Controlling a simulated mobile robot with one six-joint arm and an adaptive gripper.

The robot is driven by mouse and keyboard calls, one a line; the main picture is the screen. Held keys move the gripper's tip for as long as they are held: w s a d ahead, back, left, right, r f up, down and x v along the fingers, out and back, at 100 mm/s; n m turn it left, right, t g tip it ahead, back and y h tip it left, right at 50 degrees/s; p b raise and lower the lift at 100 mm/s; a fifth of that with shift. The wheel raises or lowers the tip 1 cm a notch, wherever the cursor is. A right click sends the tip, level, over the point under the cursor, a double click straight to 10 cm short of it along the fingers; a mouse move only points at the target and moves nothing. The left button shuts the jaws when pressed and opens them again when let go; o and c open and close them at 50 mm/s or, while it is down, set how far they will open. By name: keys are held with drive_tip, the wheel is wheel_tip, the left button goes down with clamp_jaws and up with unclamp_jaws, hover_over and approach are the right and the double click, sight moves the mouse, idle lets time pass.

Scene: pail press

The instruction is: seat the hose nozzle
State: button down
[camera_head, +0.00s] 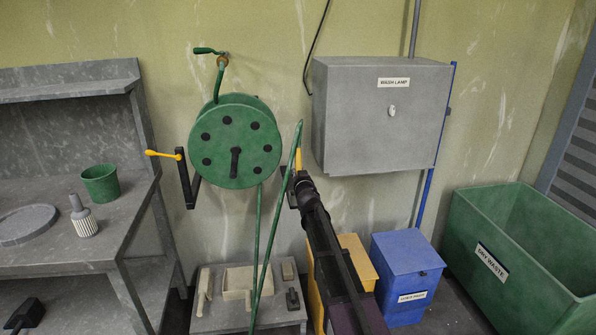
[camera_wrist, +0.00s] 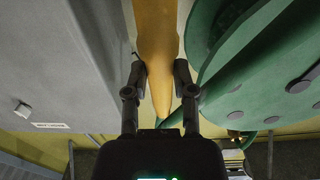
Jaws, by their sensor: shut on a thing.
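The hose nozzle is yellow and tapered. In the wrist view the nozzle (camera_wrist: 159,45) runs between the two fingers, its narrow end toward the palm. My gripper (camera_wrist: 161,76) is shut on it. In the head view my gripper (camera_head: 299,176) is just right of the green hose reel (camera_head: 223,140), and only a sliver of the nozzle (camera_head: 298,158) shows above it. The green hose (camera_head: 268,250) rises to a bend above my gripper. A dark bracket (camera_head: 189,182) with a yellow handle sits left of the reel. I cannot tell where the nozzle's seat is.
A grey wash lamp box (camera_head: 378,118) hangs close on the right. Below stand a low grey table (camera_head: 222,315) with small items, a blue bin (camera_head: 405,275) and a green dry waste container (camera_head: 515,255). A grey bench (camera_head: 70,250) with a green pail (camera_head: 101,184) stands left.

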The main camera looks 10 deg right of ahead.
drive_tip(key=shift+w+a+r+t+b, duration=0.15)
drive_tip(key=shift+w+t+b, duration=0.2)
drive_tip(key=shift+t+b, duration=0.1)
drive_tip(key=shift+w+a+r+n+t+y+b, duration=0.3)
drive_tip(key=shift+a+n+t+y+b, duration=0.1)
drive_tip(key=shift+y, duration=0.1)
idle(0.4)
drive_tip(key=shift+d+y, duration=0.15)
drive_tip(key=shift+y, duration=0.35)
idle(0.3)
drive_tip(key=shift+n, duration=0.3)
drive_tip(key=shift+f+b, duration=0.8)
drive_tip(key=shift+f, duration=0.05)
drive_tip(key=shift+f+b, duration=2.55)
idle(0.3)
drive_tip(key=shift+c, duration=1.8)
unclamp_jaws()
